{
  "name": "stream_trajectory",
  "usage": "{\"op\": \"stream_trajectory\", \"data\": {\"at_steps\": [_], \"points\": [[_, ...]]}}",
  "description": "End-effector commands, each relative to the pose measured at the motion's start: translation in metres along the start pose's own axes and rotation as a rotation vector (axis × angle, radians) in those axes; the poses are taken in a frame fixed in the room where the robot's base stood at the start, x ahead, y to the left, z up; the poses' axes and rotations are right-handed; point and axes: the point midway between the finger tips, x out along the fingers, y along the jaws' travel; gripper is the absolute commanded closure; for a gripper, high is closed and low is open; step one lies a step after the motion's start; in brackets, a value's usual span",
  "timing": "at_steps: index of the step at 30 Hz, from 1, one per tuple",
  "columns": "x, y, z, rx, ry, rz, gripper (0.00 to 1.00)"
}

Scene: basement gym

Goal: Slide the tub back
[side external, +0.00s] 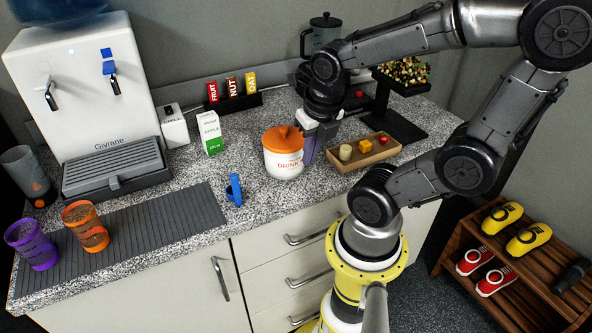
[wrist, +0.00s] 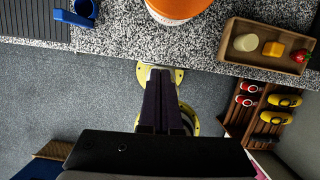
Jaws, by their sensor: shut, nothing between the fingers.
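The tub (side external: 283,163) is white with an orange lid and lettering reading "DRINK". It stands upright on the speckled counter near its front edge. My gripper (side external: 308,160) points down just right of the tub in the side view, close to its wall; whether they touch is unclear there. In the wrist view, the tub's orange lid (wrist: 178,6) is cut off by the top edge. My gripper's dark fingers (wrist: 160,75) are together and empty, with a gap between them and the tub in the picture.
A wooden tray (side external: 358,156) with small food pieces sits right of the tub. A blue scoop-like item (side external: 234,190) lies to its left. Behind are a green-and-white carton (side external: 210,133) and a bar rack (side external: 236,105). Orange and purple cups stand on the grey mat (side external: 150,240).

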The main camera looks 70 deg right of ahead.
Motion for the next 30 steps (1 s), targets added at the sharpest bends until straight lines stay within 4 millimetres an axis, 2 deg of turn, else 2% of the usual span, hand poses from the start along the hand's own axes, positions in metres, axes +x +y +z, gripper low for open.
{"op": "stream_trajectory", "data": {"at_steps": [5,8,22,27,30], "points": [[0.008,-0.005,0.000,0.027,0.007,-0.009,1.00],[0.019,-0.005,-0.001,0.027,0.010,-0.009,1.00],[0.102,-0.005,-0.002,0.027,0.010,-0.008,1.00],[0.107,-0.006,0.024,0.030,0.003,-0.007,1.00],[0.110,-0.005,0.032,0.028,0.004,-0.007,1.00]]}}
